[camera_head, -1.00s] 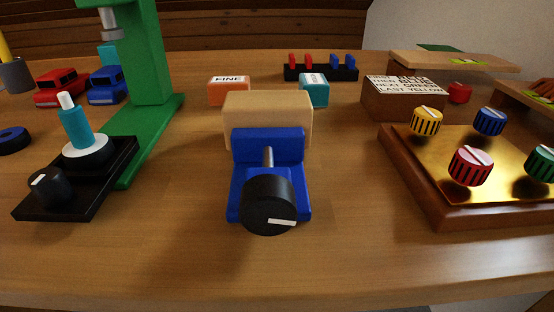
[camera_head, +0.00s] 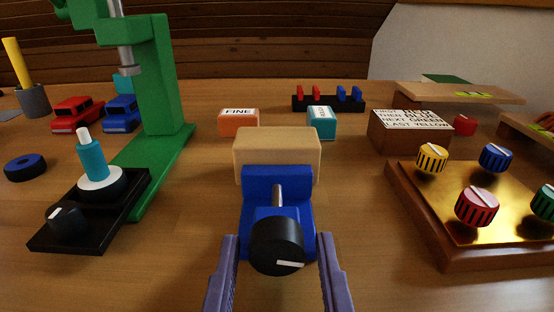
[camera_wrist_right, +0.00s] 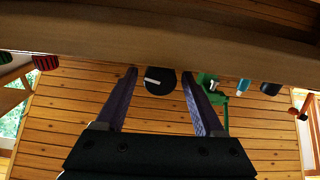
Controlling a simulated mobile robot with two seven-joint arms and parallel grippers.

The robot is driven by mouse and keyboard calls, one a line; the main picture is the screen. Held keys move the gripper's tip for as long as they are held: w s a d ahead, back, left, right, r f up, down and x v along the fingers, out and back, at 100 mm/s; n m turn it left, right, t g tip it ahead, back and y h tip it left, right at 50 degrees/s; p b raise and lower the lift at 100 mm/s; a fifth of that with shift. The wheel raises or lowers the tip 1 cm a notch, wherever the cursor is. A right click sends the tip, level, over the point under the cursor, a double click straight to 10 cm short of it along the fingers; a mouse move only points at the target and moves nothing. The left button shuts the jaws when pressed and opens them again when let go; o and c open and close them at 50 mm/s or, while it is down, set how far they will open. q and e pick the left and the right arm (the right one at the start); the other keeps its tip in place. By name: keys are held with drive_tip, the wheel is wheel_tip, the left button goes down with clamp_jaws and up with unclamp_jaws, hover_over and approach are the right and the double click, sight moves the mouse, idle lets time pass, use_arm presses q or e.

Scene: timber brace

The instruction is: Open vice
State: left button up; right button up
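The blue vice (camera_head: 262,185) stands on the table in the middle of the head view, with a tan wooden block (camera_head: 277,152) at its far end. Its round black knob (camera_head: 277,246) with a white mark faces me on a grey screw. My right gripper (camera_head: 283,240) is open, with one purple finger on each side of the knob and gaps showing. In the right wrist view the knob (camera_wrist_right: 160,81) sits between the spread fingertips, which look apart from it. My left gripper is not in view.
A green press (camera_head: 160,100) and a black base with a teal peg (camera_head: 91,160) stand to the left. A wooden box with a gold top and coloured knobs (camera_head: 480,230) stands to the right. Orange (camera_head: 239,124) and teal (camera_head: 321,122) labelled blocks lie behind the vice.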

clamp_jaws()
idle(0.3)
drive_tip(key=shift+n, duration=0.3)
drive_tip(key=n, duration=0.2)
drive_tip(key=shift+n+b, duration=0.3)
drive_tip(key=shift+b, duration=0.1)
drive_tip(key=shift+n, duration=1.8)
drive_tip(key=shift+o, duration=0.8)
unclamp_jaws()
drive_tip(key=shift+d, duration=0.1)
